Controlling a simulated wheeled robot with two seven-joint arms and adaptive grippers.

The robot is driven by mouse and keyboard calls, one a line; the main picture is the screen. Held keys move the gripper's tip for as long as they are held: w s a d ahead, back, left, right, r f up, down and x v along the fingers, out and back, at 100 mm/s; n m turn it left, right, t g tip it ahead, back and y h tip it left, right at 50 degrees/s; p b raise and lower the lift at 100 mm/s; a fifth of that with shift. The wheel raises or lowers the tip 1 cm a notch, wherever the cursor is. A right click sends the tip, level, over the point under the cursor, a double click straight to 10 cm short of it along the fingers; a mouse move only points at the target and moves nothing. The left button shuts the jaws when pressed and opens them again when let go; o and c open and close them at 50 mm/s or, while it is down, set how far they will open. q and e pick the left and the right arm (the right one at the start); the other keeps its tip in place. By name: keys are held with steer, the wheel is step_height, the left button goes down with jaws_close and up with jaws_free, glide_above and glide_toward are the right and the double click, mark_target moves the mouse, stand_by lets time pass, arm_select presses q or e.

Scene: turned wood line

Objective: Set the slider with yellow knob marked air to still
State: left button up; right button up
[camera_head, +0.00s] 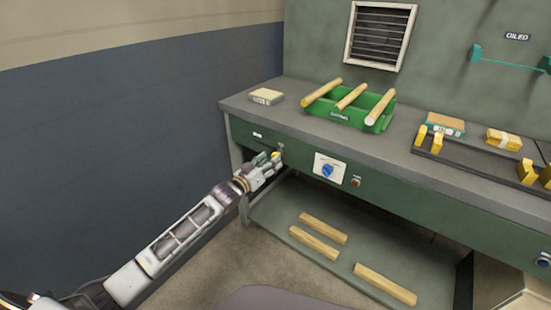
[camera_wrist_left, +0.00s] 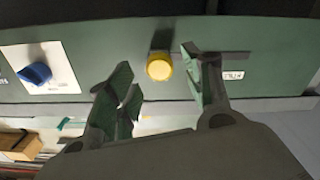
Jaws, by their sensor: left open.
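The slider's yellow knob (camera_wrist_left: 159,66) sticks out from the green front panel of the bench. In the head view the knob (camera_head: 275,154) is a small yellow spot at my left gripper's tip. My left gripper (camera_wrist_left: 157,58) is open, with one green finger on each side of the knob. Gaps show between the fingers and the knob in the wrist view. A small white label (camera_wrist_left: 233,75) is on the panel to the right of the knob; its lettering is too small to read surely. Part of the slider's track is hidden by a finger. My right gripper is not in view.
A blue rotary knob (camera_head: 327,170) on a white plate sits right of the slider. A green tray (camera_head: 338,117) with wooden rods stands on the bench top. Wooden pieces (camera_head: 323,228) lie on the lower shelf. A blue-grey wall (camera_head: 120,130) stands at left.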

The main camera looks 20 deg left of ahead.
arm_select(q)
steer(key=shift+b+x, duration=0.5)
steer(key=shift+x, duration=1.5)
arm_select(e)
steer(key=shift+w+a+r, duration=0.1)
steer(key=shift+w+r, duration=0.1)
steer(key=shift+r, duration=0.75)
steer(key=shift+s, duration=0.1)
arm_select(q)
jaws_close()
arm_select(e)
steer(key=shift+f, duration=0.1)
